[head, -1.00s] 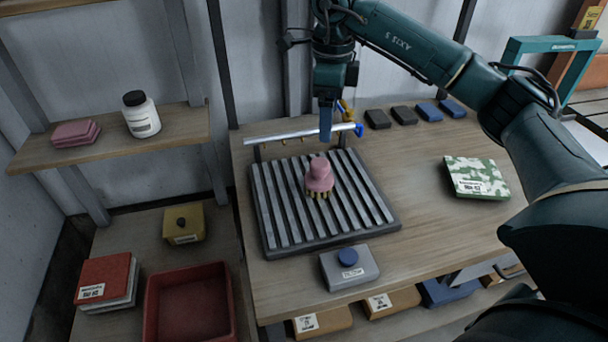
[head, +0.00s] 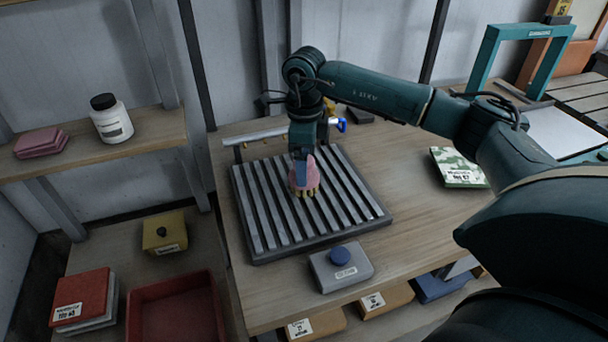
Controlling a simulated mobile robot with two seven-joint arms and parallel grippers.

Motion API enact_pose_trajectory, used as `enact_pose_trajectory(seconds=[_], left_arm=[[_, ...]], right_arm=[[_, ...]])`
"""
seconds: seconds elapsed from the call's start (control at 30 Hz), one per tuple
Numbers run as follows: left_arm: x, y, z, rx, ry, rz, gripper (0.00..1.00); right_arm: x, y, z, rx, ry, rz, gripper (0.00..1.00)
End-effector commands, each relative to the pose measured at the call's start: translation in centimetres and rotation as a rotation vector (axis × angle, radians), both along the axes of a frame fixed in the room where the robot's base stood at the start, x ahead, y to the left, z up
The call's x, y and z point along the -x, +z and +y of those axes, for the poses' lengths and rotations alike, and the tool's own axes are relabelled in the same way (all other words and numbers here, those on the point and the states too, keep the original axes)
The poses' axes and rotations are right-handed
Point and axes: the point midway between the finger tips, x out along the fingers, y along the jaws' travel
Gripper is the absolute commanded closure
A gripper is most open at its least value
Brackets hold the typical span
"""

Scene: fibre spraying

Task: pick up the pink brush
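The pink brush (head: 313,180) stands upright, bristles down, on the slatted grey rack (head: 262,250) on the wooden table. My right gripper (head: 302,172) comes down over the brush from above. One blue finger covers part of the pink handle, and the other finger is hidden. I cannot tell whether the fingers press on the handle or are still apart around it. The tan bristles show just below the gripper, at the slats. My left gripper is not in view.
A silver tube (head: 255,134) with a blue end runs behind the rack. A grey box with a blue knob (head: 340,266) stands in front of it. A green-and-white patterned pack (head: 458,168) lies to the right. Bare tabletop lies between rack and pack.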

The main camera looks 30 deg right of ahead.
Motion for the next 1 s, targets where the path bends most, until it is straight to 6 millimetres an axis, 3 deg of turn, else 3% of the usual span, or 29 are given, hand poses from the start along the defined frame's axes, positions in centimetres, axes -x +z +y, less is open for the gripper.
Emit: enact_pose_trajectory(seconds=[0.2,0.5,1.0], left_arm=[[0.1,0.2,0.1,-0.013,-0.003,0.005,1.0],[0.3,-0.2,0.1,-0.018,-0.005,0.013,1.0],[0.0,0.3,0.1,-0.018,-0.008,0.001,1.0]], right_arm=[[0.1,-3.0,0.2,0.0,-0.001,0.004,0.16],[0.0,-3.5,0.2,0.0,0.0,0.0,0.16],[0.0,-3.4,0.2,-0.001,0.0,-0.001,0.57]])
